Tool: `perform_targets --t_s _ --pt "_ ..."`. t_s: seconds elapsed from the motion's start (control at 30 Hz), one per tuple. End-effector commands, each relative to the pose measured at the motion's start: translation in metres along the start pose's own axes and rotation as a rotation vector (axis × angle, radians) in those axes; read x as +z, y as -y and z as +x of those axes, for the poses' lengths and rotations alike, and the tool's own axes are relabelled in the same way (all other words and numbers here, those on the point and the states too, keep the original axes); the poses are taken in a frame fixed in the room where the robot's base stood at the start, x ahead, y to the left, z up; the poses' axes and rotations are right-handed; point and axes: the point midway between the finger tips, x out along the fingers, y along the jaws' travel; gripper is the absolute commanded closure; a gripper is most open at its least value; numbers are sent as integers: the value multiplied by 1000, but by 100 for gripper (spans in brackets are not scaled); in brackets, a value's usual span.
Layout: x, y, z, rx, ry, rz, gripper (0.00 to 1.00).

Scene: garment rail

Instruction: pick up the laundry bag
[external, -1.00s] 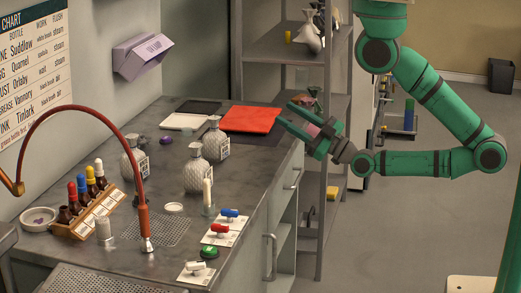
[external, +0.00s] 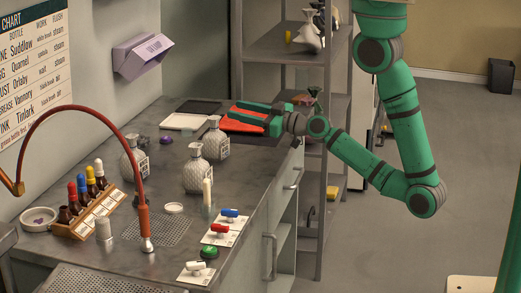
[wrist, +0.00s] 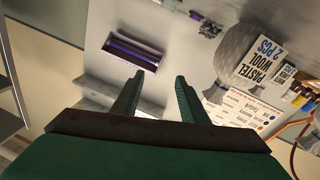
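Several grey tied bags with printed tags stand upright on the metal counter: one at the left (external: 133,160), one at the back right (external: 215,142) and one in front (external: 196,172). Another pale bag (external: 305,38) sits on the shelf rack. Which one is the laundry bag I cannot tell. My gripper (external: 238,117) is over the back of the counter by the red cloth, behind and right of the bags. In the wrist view, its fingers (wrist: 159,78) are apart with nothing between them. A bag tagged "PASTEL WOOL 2 PCS" (wrist: 241,55) is right of the fingers, not touching them.
A red hose (external: 143,190) arches over the counter's left side. A bottle rack (external: 88,213), a candle-like stick (external: 207,193) and colored switches (external: 220,228) stand near the front. A lilac box (external: 142,57) hangs on the wall. The shelf rack (external: 285,52) stands behind the counter.

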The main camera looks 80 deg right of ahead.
Motion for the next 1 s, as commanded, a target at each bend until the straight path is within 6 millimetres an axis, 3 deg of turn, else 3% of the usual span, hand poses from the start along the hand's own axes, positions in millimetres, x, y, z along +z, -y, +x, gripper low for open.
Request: perform_targets --t_s 0.1,0.3,0.63,0.83,1.0 --pt "-14 -3 25 -91 16 42 60" --pt "-45 -1 46 -293 33 65 60" --pt "-40 44 18 -633 235 105 60" --pt "-30 57 -3 -741 343 110 60" --pt "-26 65 -6 -772 375 112 60"
